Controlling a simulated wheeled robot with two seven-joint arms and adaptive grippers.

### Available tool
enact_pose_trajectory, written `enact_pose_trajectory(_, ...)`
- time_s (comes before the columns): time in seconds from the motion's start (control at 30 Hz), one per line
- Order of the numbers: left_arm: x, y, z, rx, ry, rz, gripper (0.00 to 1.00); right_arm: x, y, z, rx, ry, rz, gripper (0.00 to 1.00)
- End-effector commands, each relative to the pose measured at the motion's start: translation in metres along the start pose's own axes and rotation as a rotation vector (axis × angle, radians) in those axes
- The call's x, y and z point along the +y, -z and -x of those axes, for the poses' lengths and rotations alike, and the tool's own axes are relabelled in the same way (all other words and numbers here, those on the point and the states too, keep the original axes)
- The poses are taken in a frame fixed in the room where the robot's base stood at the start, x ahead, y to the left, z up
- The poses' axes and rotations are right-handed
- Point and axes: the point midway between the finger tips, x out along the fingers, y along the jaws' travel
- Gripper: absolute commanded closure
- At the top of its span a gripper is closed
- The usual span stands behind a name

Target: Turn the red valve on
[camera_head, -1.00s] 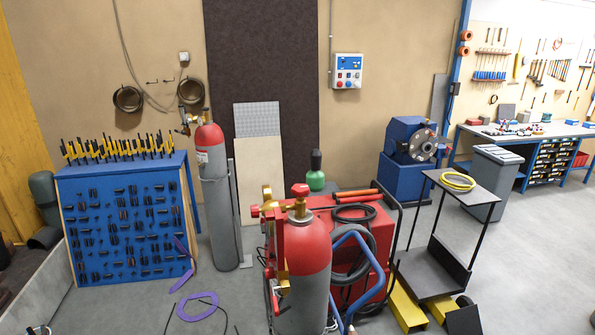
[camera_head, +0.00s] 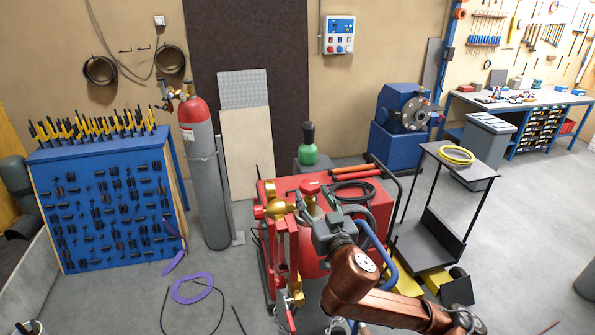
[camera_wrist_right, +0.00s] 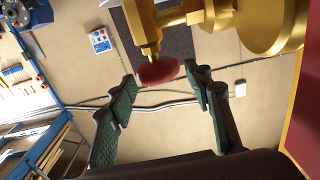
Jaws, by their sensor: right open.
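The red valve (camera_head: 311,187) is a small round red knob on the brass fitting (camera_head: 278,208) atop the gas cylinder on the red cart. In the right wrist view the red valve (camera_wrist_right: 158,72) sits on a gold stem, between and just beyond the fingertips. My right gripper (camera_wrist_right: 160,85) is open and empty, its two dark green fingers apart on either side of the knob, with no clear contact. In the head view my right gripper (camera_head: 320,218) is beside the fitting, and my arm hides most of the cylinder. My left gripper is not in view.
A red welding cart (camera_head: 375,207) with cables and a blue hose is around the cylinder. A second red-topped cylinder (camera_head: 205,160) stands at left beside a blue tool rack (camera_head: 95,210). A black trolley (camera_head: 440,235) stands at right.

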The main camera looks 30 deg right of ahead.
Motion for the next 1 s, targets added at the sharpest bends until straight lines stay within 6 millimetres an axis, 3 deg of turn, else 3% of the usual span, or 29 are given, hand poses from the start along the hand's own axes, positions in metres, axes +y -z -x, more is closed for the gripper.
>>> enact_pose_trajectory(0.37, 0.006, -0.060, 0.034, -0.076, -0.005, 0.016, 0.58, 0.002, 0.001, -0.071, -0.006, -0.005, 0.005, 0.54)
enact_pose_trajectory(0.47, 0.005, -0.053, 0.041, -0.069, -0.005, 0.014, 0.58, 0.001, 0.001, -0.088, -0.004, -0.004, 0.005, 0.54)
enact_pose_trajectory(0.7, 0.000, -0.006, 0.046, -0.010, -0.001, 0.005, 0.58, 0.000, -0.001, -0.113, -0.005, -0.002, 0.002, 0.54)
enact_pose_trajectory(1.0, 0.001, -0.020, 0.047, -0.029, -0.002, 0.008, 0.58, 0.000, -0.003, -0.117, -0.005, -0.001, 0.002, 0.54)
